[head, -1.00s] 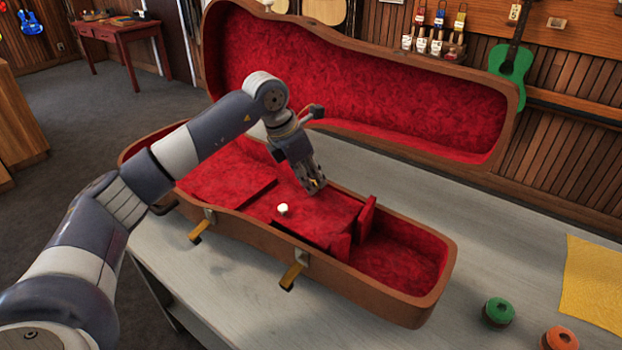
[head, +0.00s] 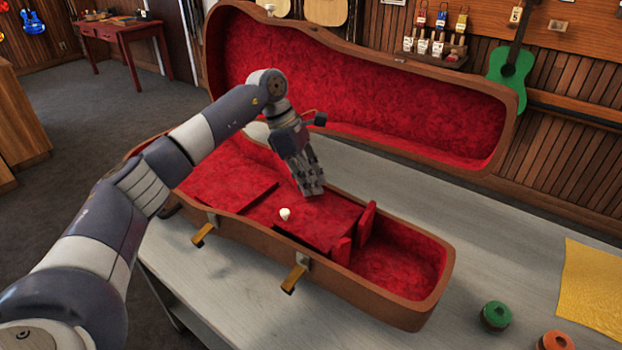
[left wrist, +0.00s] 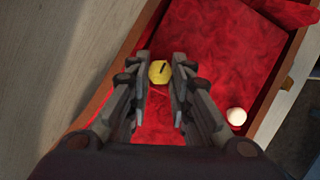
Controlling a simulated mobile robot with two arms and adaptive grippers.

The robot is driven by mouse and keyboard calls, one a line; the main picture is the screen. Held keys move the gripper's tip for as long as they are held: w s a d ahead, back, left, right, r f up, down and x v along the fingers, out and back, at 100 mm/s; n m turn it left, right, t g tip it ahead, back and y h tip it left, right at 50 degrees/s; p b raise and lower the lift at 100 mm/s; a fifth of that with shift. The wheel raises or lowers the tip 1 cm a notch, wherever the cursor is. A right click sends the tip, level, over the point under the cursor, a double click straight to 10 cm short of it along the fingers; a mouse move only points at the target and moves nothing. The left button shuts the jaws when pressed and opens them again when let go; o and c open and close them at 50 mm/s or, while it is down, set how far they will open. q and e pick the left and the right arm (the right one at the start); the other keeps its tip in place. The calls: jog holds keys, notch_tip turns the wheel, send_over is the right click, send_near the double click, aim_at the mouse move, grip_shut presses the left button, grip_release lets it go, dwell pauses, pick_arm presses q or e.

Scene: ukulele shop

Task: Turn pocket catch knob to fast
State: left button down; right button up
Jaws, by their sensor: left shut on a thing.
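The pocket catch knob (left wrist: 160,72) is a small yellow piece with a dark line mark, seen in the left wrist view on the red pocket lid inside the case. My left gripper (left wrist: 160,84) has its two fingers on either side of the knob and is shut on it. In the head view my left gripper (head: 312,192) points down at the red pocket lid (head: 325,222) and hides the knob. Any label by the knob cannot be read. A white round pull (head: 285,214) stands on the lid; it also shows in the left wrist view (left wrist: 236,116). My right gripper is not in view.
The open brown case (head: 375,306) lies on a grey table (head: 420,200), its raised lid (head: 360,95) behind my arm. Brass latches (head: 294,279) hang on its front. Green (head: 496,315) and orange (head: 557,343) spools and a yellow cloth (head: 592,295) are at right.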

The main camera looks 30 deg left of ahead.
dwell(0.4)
pick_arm(q)
jog(key=c, duration=1.4)
grip_release()
jog(key=v, duration=1.2)
jog(key=shift+w, duration=0.1)
